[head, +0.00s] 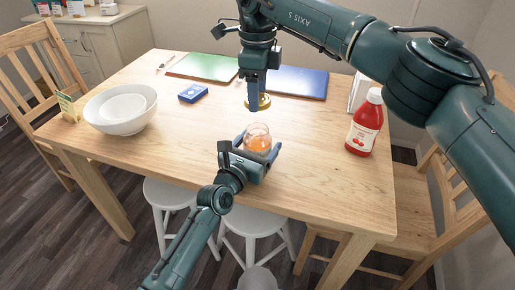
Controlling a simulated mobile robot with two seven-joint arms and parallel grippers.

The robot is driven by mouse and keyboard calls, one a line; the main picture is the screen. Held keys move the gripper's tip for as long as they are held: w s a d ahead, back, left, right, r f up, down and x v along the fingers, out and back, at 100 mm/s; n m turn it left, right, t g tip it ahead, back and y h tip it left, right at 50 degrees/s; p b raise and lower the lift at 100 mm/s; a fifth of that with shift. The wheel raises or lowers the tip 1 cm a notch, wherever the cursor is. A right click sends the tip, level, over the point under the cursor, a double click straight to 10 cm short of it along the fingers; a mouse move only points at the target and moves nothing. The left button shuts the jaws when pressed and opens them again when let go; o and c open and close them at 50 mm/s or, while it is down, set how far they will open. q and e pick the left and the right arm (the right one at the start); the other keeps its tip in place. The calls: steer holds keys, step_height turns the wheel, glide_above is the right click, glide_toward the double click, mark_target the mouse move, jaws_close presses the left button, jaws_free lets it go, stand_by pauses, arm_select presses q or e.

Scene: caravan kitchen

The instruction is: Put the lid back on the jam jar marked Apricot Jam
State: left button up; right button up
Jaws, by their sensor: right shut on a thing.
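The jam jar (258,139) is a glass jar with orange contents, standing open on the table. No label on it can be read from here. My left gripper (256,147) is low at the jar's near side, with its fingers apart on either side of the glass; contact cannot be made out. My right gripper (254,104) points down above and slightly behind the jar. It is shut on a gold lid (264,102), which is partly hidden by the fingers.
On the wooden table (330,181) are a white bowl (113,122), a blue box (193,93), a green board (204,67), a blue board (298,82), a small card (68,107) and a red bottle (364,127). Table space left of the jar is clear. Chairs and stools surround it.

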arm_select(q)
steer(key=c, duration=1.2)
arm_select(e)
steer(key=shift+f, duration=2.5)
steer(key=shift+f, duration=0.9)
steer(key=shift+f, duration=0.55)
